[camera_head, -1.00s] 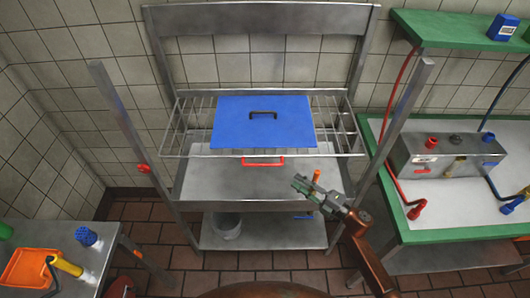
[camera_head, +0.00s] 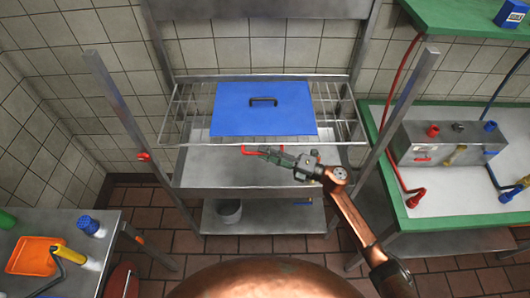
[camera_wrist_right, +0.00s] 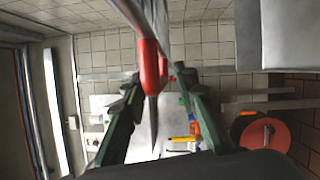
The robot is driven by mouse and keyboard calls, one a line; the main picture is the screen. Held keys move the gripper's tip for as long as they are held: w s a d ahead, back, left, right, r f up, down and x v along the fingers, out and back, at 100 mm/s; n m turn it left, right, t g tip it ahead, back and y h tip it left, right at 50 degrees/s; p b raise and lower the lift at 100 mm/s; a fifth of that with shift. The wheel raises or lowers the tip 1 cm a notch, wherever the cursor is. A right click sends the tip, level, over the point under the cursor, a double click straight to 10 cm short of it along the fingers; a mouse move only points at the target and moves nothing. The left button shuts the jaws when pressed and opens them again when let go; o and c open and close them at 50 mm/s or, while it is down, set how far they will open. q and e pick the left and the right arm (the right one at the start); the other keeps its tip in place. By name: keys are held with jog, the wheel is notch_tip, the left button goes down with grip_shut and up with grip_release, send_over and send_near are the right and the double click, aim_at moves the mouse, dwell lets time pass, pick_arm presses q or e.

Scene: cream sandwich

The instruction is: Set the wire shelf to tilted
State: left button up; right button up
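The wire shelf (camera_head: 183,112) spans the steel rack, with a blue board (camera_head: 240,109) with a dark handle lying on it. A red handle (camera_head: 249,150) shows at the shelf's front middle. My right gripper (camera_head: 270,153) is at the red handle and hides its right part. In the right wrist view, the red handle (camera_wrist_right: 151,68) lies between my two spread fingers, seen nearly end-on. The gripper looks open around it, with no clear grip. My left gripper is out of view.
A steel tray shelf (camera_head: 225,170) sits below the wire shelf, with a bucket (camera_head: 229,211) on the lowest shelf. Rack posts (camera_head: 399,118) stand at both sides. A green-edged bench (camera_head: 450,218) is at right, a steel side table (camera_head: 100,256) at left.

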jog(key=shift+w+a, duration=0.15)
jog(key=shift+a, duration=0.1)
jog(key=shift+c, duration=0.5)
grip_shut()
